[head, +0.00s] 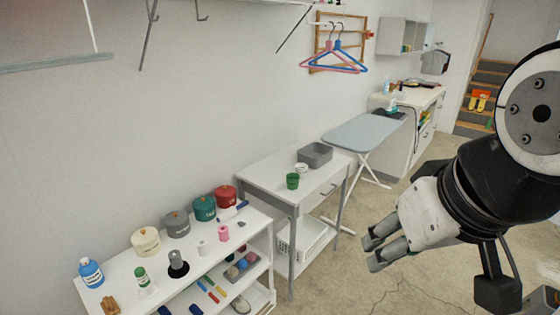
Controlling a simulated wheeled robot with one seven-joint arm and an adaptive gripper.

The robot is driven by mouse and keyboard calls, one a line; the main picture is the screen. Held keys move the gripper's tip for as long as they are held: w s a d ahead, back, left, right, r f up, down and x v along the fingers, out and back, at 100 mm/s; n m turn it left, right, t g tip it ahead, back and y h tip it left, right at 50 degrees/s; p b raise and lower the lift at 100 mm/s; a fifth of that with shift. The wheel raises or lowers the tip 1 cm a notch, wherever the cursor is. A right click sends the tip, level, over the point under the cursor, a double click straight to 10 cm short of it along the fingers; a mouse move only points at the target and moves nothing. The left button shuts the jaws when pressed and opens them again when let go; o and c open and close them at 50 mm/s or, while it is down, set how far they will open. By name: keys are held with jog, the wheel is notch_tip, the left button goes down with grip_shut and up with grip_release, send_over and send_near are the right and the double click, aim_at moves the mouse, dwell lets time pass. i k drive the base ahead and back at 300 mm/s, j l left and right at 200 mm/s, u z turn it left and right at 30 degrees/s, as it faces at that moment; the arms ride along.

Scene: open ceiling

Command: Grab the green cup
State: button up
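The green cup (292,181) stands upright on the white table (265,184) near the middle of the head view. A white cup (301,169) stands just behind it. My gripper (374,254) is at the right, nearer the camera, well apart from the green cup and to its right. Its two fingers point left. A gap seems to show between the fingertips, and nothing is seen between them.
A grey bin (315,154) sits behind the cups. A white shelf (212,262) with canisters, bottles and spools stands at the front left. An ironing board (362,132) stands beyond the table. Bare floor (335,275) lies between the table and my arm.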

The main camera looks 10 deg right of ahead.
aim_at(292, 178)
jog(key=i+z, duration=0.35)
jog(key=i, duration=1.55)
